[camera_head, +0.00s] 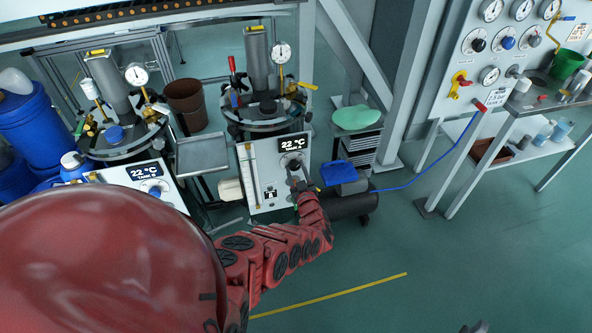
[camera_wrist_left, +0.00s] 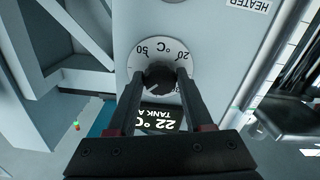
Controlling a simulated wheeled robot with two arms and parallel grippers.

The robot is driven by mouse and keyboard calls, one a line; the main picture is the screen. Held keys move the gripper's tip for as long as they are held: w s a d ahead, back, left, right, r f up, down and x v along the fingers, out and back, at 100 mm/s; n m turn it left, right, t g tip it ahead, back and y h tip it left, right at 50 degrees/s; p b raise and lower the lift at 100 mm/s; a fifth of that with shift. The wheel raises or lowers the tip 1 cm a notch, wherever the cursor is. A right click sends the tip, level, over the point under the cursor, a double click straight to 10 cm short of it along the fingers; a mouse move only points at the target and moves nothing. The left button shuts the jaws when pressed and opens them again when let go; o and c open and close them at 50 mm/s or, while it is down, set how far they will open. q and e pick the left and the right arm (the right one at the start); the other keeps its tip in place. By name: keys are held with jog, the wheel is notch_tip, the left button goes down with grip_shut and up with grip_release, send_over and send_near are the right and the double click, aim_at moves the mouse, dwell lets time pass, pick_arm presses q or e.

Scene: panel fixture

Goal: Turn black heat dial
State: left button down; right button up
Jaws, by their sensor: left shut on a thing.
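The black heat dial (camera_wrist_left: 160,77) sits on a round white scale with 20, 50 and °C marks, on the white front panel of tank A (camera_head: 268,195). In the left wrist view the panel appears upside down. My left gripper (camera_wrist_left: 160,88) reaches the dial with one dark finger on each side and is shut on it. In the head view my left gripper (camera_head: 294,172) is at the panel just below the tank A display (camera_head: 292,143), which reads 22 °C; the gripper partly hides the dial there.
A second tank panel (camera_head: 150,190) with a blue dial and a 22 °C display stands to the left. The floor at the lower right is mostly clear.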

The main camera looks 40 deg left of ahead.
pick_arm(q)
jog(key=shift+f, duration=0.1)
jog(key=shift+c, duration=1.5)
grip_release()
jog(key=shift+s+d, duration=0.15)
jog(key=p+v, duration=0.3)
jog(key=v, duration=1.4)
jog(key=shift+p, duration=0.3)
jog(key=shift+d, duration=0.1)
